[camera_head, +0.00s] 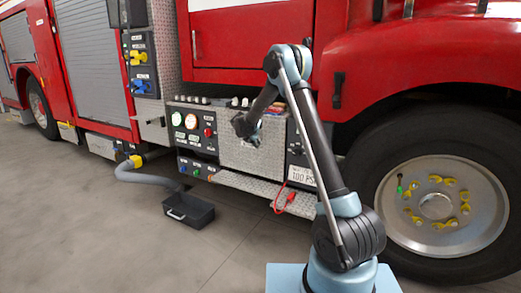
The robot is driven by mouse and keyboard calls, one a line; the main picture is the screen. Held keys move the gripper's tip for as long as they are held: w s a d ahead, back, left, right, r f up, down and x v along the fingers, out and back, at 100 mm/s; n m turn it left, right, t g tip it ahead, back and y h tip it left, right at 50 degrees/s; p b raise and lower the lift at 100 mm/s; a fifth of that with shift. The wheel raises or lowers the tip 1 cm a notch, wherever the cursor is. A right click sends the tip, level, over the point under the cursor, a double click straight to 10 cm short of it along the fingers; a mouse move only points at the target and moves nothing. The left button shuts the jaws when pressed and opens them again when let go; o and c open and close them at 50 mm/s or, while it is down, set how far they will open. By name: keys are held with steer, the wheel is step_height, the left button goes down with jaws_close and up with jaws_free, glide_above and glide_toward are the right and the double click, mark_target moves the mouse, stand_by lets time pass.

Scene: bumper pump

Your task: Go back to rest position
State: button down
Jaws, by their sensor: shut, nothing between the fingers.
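My arm rises from its light blue base at the lower middle right, bends at the elbow high up, and reaches away toward the fire truck's side. My gripper (254,139) is at the end of the arm, in front of the metal tread-plate box (238,160) on the bumper pump panel. The fingers are small and partly dark in this view. They are shut with nothing seen between them. I cannot tell how far the fingertips are from the box face.
The pump panel (193,135) with gauges and knobs is left of my gripper. A black bin (188,211) stands on the floor beside a grey hose (145,180). A red clip (290,197) lies on the step. The large wheel (440,205) is right. Floor at lower left is clear.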

steer(key=s+d+r+m+g, duration=0.1)
steer(key=s+d+r+m, duration=0.3)
steer(key=s+d+r, duration=0.3)
steer(key=s+d+r+m+g, duration=0.1)
steer(key=s+d+r+m, duration=0.3)
steer(key=s, duration=0.4)
steer(key=s+d+r+m+g+y, duration=0.1)
steer(key=s+d+r+m, duration=0.15)
steer(key=s+d, duration=0.4)
steer(key=s+d+r+m, duration=0.1)
steer(key=s+d+m, duration=0.3)
steer(key=s, duration=0.6)
steer(key=s+d+f+m+g+y, duration=0.1)
steer(key=s+d+m, duration=0.25)
steer(key=s, duration=0.55)
steer(key=s+d+f+m+g, duration=0.15)
steer(key=s+m, duration=0.25)
steer(key=s, duration=0.4)
steer(key=s+f+m+y, duration=0.1)
steer(key=s+f+m, duration=0.3)
steer(key=s, duration=0.4)
steer(key=s+f+m+y, duration=0.1)
steer(key=s+f+m, duration=0.3)
steer(key=s, duration=0.4)
steer(key=shift+s+d+f, duration=0.2)
steer(key=shift+s+f, duration=0.05)
steer(key=shift+f, duration=0.6)
